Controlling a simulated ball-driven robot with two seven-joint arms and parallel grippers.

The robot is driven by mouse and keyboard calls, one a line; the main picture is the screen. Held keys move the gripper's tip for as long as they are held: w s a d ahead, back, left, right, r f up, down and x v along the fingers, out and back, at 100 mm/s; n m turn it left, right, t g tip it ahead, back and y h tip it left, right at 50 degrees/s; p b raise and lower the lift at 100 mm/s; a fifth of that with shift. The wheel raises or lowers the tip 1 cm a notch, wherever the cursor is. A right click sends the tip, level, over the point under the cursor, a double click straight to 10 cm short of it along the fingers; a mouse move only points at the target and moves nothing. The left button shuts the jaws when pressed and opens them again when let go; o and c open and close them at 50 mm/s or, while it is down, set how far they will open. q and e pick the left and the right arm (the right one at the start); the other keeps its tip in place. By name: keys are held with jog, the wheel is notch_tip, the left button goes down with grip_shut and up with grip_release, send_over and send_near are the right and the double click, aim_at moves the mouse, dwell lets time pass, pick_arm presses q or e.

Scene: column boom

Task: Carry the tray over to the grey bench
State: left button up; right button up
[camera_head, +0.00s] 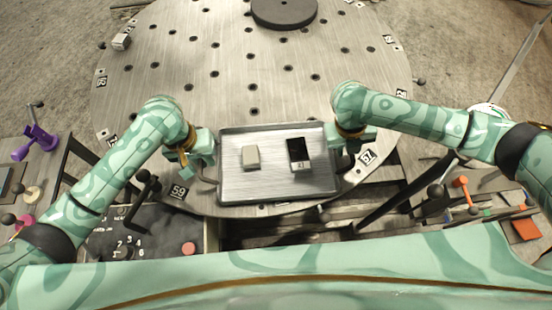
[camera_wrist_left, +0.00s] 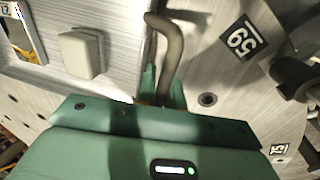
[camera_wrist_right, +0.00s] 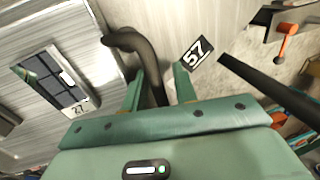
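The tray (camera_head: 235,196) is a shallow rectangular metal tray with a curved dark handle at each short side. It stands at the near edge of a round metal table. It holds a pale block (camera_head: 250,157) and a dark-faced device (camera_head: 298,153). My left gripper (camera_head: 202,170) is at the left handle (camera_wrist_left: 172,45); its fingers sit close on both sides of it and look shut on it. My right gripper (camera_wrist_right: 158,85) has its fingers apart around the right handle (camera_wrist_right: 128,40), with gaps showing on both sides. I cannot pick out a separate grey bench.
The round table (camera_head: 185,45) has several holes and number labels. A dark disc (camera_head: 284,10) lies at its far side. A control panel (camera_head: 140,235) is at the near left, a purple clamp (camera_head: 38,140) at far left. Levers (camera_head: 462,185) stand on the right.

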pick_arm(q)
grip_shut()
pick_arm(e)
grip_shut()
pick_arm(q)
jog(key=shift+w+r, duration=0.1)
jog(key=shift+r, duration=0.1)
pick_arm(e)
jog(key=shift+r, duration=0.2)
